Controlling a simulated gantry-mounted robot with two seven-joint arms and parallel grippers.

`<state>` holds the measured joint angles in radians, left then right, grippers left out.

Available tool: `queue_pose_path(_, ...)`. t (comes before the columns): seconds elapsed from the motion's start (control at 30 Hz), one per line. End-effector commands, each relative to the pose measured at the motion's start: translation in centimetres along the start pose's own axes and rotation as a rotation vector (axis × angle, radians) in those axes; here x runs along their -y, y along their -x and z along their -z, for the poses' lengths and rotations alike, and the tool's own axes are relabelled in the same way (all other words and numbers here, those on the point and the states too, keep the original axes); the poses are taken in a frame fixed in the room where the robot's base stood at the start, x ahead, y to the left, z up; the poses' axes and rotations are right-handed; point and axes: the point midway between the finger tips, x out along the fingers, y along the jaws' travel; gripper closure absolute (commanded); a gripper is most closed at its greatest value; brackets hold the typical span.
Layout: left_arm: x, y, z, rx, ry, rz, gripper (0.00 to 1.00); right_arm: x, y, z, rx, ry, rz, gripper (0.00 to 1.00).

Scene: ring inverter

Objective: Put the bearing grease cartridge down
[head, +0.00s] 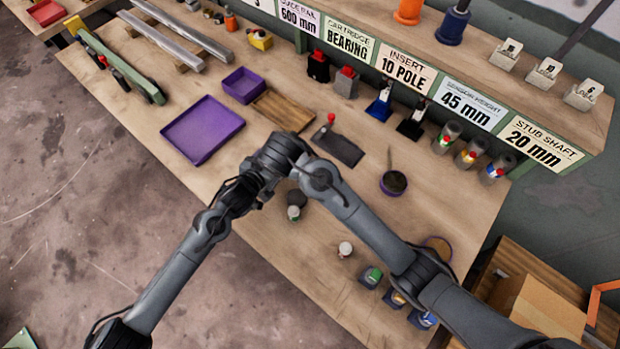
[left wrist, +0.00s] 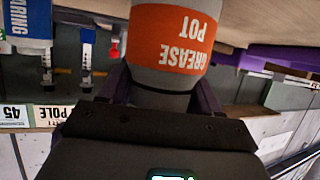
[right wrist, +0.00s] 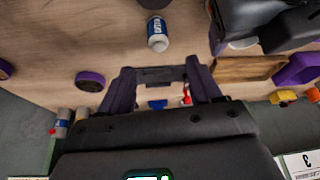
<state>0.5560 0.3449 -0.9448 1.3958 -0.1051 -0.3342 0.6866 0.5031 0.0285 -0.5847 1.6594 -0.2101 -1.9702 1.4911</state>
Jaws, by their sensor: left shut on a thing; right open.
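The grease cartridge shows in the left wrist view as a grey cylinder (left wrist: 160,88) with an orange "GREASE POT" label, printed upside down in that picture. My left gripper (left wrist: 163,98) is shut around it, a dark finger on each side. The tabletop (left wrist: 265,25) lies along the picture's top edge; I cannot tell whether the pot touches it. In the head view my arms hide both grippers and the pot. My right gripper (right wrist: 160,78) is open and empty above the table, with its dark purple fingers apart. Part of my left gripper shows at the upper right there.
A dark plate (head: 340,150) with a red knob and a purple bowl (head: 393,183) lie behind. A white-capped bottle (right wrist: 157,35) stands nearby.

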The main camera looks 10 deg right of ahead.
Motion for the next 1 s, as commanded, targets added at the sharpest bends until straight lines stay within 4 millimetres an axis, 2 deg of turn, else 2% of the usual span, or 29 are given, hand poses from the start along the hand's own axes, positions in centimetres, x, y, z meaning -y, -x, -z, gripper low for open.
queue_pose_path(0.03,0.0,0.0,-0.9,0.016,-0.001,0.0,0.71,-0.3,-1.1,0.0,-0.005,0.005,-0.01,0.37)
queue_pose_path(0.3,0.0,0.0,-0.9,0.016,-0.001,0.0,0.71,-0.4,-5.1,0.0,-0.005,0.001,-0.013,0.37)
queue_pose_path(0.63,0.0,0.0,-0.9,0.016,-0.001,0.0,0.71,-0.3,-7.1,-0.1,-0.004,-0.001,-0.011,0.37)
queue_pose_path(1.0,0.0,0.0,-0.9,0.016,-0.001,0.0,0.71,-0.1,-11.2,-0.3,-0.004,-0.002,-0.011,0.37)
